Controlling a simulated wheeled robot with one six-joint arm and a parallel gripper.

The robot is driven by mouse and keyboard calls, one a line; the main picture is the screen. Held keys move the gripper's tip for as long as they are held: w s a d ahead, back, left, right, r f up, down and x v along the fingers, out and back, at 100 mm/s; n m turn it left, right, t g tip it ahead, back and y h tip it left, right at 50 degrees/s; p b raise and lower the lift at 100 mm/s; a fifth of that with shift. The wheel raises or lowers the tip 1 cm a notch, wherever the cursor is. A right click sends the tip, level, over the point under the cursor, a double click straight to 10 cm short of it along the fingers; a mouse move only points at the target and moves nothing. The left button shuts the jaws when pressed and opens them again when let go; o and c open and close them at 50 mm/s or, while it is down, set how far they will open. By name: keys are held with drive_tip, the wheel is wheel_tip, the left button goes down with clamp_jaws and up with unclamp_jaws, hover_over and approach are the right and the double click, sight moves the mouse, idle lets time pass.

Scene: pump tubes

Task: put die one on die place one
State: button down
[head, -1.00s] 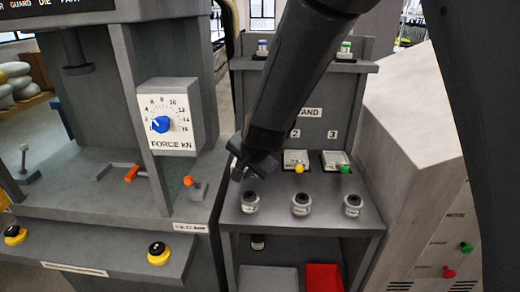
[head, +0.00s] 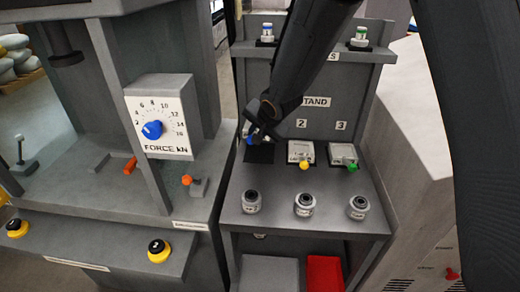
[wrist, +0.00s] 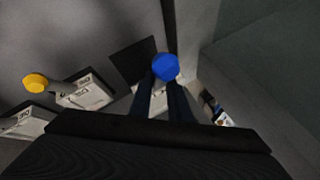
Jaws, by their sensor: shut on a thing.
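Die one, a white block with a blue knob, is in my gripper (head: 263,122). In the head view only a bit of the blue knob (head: 249,141) shows below the jaws. In the wrist view the blue knob (wrist: 165,67) is at the ends of my two shut fingers (wrist: 166,98), and part of the white block (wrist: 141,101) shows behind them. A dark empty square pad (head: 260,155) lies below on the stand, left of die two; it also shows in the wrist view (wrist: 133,60). I cannot tell which spot is die place one.
Die two with a yellow knob (head: 304,166) and die three with a green knob (head: 352,168) sit to the right. Several round jars (head: 304,205) stand in front. The press with a force dial (head: 160,118) is at left. A back panel and upper shelf (head: 320,52) rise behind.

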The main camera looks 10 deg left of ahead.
drive_tip(key=p, duration=0.1)
drive_tip(key=w+p, duration=0.1)
drive_tip(key=shift+w+d+r+n+g+p, duration=0.2)
drive_tip(key=shift+w+d+n+g+p, duration=0.05)
drive_tip(key=shift+d+n+g+p, duration=0.1)
drive_tip(key=shift+f+b, duration=2.8)
drive_tip(key=shift+f, duration=2.3)
drive_tip(key=shift+f, duration=0.1)
drive_tip(key=c, duration=1.7)
unclamp_jaws()
drive_tip(key=shift+d, duration=0.1)
drive_tip(key=shift+o, duration=0.2)
